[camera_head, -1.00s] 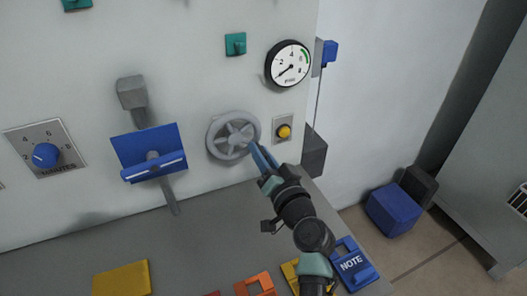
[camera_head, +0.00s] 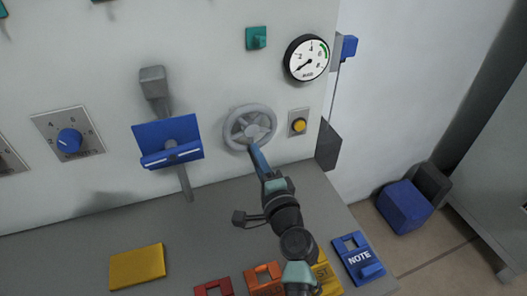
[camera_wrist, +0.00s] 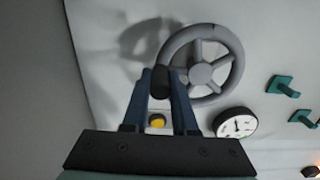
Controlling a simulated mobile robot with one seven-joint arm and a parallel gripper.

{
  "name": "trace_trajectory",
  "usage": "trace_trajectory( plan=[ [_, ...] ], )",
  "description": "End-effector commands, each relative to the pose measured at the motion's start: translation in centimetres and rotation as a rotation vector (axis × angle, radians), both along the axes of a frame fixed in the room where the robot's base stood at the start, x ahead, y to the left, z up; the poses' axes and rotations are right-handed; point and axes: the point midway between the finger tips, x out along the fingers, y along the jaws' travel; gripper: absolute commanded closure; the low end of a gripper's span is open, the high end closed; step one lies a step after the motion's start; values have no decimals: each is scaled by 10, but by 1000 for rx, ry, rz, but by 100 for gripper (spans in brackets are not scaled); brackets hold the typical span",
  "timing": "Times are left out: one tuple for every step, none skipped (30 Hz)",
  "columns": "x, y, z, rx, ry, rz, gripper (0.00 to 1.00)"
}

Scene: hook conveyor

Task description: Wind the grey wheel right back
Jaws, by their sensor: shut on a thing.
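The grey wheel (camera_head: 235,135) is a spoked handwheel on the pale panel, left of and below the round gauge. In the wrist view the wheel (camera_wrist: 230,50) stands just beyond my fingers. My gripper (camera_head: 252,149) reaches up to the bottom of the wheel's rim. In the wrist view my gripper (camera_wrist: 162,74) is shut on a dark knob (camera_wrist: 160,86) at the rim. The fingers hide part of the knob and the lower rim in the head view.
The gauge (camera_head: 306,58) has its needle toward the lower left. A yellow button (camera_head: 299,125) sits close right of the wheel. A blue plate on a lever (camera_head: 169,142) stands to the left.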

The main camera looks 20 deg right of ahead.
Motion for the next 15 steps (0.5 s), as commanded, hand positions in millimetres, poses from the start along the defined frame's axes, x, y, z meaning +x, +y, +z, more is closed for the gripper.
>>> trace_trajectory(
  plan=[
    [-1, 3, 0, 45, 6, 1, 100],
    [-1, 5, 1, 74, 7, 0, 100],
    [-1, 7, 1, 112, 8, 0, 100],
    [-1, 8, 1, 140, 9, 1, 100],
    [-1, 10, 1, 168, 10, 1, 100],
    [-1, 12, 2, 207, 11, 1, 100],
    [-1, 13, 2, 236, 12, 0, 100],
    [-1, 15, 3, 264, 13, 0, 100],
    [-1, 17, 3, 302, 15, 0, 100],
    [-1, 19, 3, 330, 16, 0, 100],
    [-1, 20, 4, 359, 17, 1, 100],
    [-1, 22, 5, 396, 18, 0, 100],
    [-1, 23, 5, 423, 19, -1, 100],
    [-2, 24, 6, 450, 20, -1, 100],
    [-1, 26, 7, 486, 21, -1, 100]
  ],
)
